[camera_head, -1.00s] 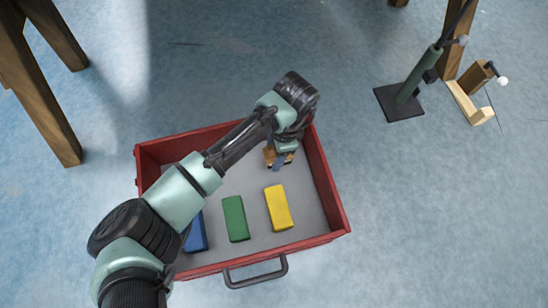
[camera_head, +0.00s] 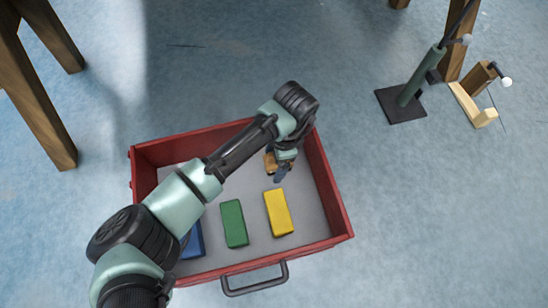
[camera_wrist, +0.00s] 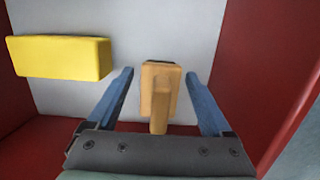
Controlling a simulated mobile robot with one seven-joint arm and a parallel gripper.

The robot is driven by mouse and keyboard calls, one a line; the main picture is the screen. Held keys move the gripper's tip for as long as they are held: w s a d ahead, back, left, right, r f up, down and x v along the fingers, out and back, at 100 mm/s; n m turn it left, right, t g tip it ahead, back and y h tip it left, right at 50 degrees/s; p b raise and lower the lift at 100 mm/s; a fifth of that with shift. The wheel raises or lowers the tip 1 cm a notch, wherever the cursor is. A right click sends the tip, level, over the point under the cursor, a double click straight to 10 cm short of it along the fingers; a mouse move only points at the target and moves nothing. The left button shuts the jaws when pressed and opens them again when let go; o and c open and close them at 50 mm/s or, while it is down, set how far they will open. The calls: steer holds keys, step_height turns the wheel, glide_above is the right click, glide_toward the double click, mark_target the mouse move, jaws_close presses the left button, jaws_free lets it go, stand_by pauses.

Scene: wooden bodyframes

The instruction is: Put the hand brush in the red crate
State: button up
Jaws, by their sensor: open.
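The red crate (camera_head: 341,215) stands on the floor, with its grey bottom showing. The hand brush (camera_wrist: 160,100), a tan wooden block with a short handle, is inside the crate near its far right corner. Only a bit of the brush (camera_head: 270,162) shows in the head view, beside my gripper. My gripper (camera_wrist: 159,74) reaches down into the crate. Its blue fingers are open, one on each side of the brush, with a visible gap on both sides. I cannot tell whether the brush lies fully flat on the crate bottom.
A yellow block (camera_head: 278,212), a green block (camera_head: 234,223) and a blue block (camera_head: 193,242) lie in the crate. A green stand (camera_head: 404,98) and a wooden piece (camera_head: 472,103) are at the upper right. Wooden legs (camera_head: 40,110) stand at the left. The floor between is clear.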

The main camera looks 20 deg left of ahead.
steer(key=r+p, duration=0.3)
steer(key=r, duration=0.1)
steer(key=d+r+p, duration=0.1)
steer(key=r+p, duration=0.2)
steer(key=r, duration=0.1)
steer(key=w+r+p, duration=0.1)
steer(key=r+p, duration=0.3)
steer(key=shift+d+r, duration=0.1)
steer(key=shift+d, duration=0.2)
